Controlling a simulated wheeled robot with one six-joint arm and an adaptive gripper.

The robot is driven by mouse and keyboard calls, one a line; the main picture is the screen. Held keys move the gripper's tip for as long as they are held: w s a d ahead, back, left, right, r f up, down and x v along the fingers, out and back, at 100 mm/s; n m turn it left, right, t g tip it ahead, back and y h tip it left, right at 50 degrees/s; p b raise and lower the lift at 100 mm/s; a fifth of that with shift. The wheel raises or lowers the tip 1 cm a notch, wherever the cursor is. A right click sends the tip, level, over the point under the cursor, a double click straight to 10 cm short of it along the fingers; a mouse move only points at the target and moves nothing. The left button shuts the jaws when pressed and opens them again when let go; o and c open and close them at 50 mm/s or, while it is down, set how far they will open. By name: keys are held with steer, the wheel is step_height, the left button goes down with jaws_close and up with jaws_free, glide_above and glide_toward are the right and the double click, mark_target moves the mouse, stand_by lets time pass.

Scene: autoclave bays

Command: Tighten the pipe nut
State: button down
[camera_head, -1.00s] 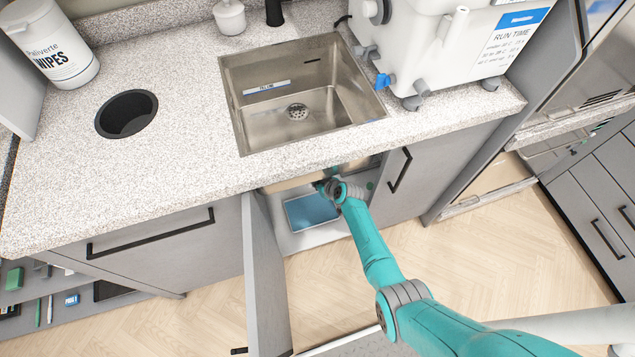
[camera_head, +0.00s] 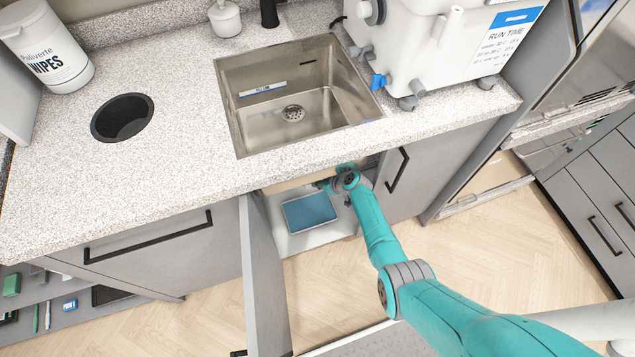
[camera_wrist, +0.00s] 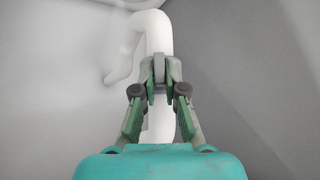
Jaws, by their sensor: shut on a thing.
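My gripper (camera_wrist: 160,68) is inside the open cabinet under the sink. In the wrist view its two fingers are closed on a small grey piece, the pipe nut (camera_wrist: 159,70), which they mostly cover. The white drain pipe (camera_wrist: 154,28) bends above the fingertips and runs down behind them between the finger links. A side branch of the pipe shows at the left. In the head view my wrist is at the cabinet opening, and the countertop edge hides the nut and pipe.
The open cabinet door (camera_head: 262,285) stands just left of my arm. A blue tray (camera_head: 309,212) lies on the cabinet floor. The countertop (camera_head: 180,165) with the sink (camera_head: 285,130) overhangs the opening. A closed door (camera_head: 410,175) is to the right.

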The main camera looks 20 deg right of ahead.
steer(key=shift+w+a+r, duration=0.15)
steer(key=shift+w+r, duration=0.2)
steer(key=shift+w, duration=0.05)
steer(key=c, duration=1.2)
jaws_free()
steer(key=shift+c, duration=0.2)
steer(key=shift+f, duration=0.1)
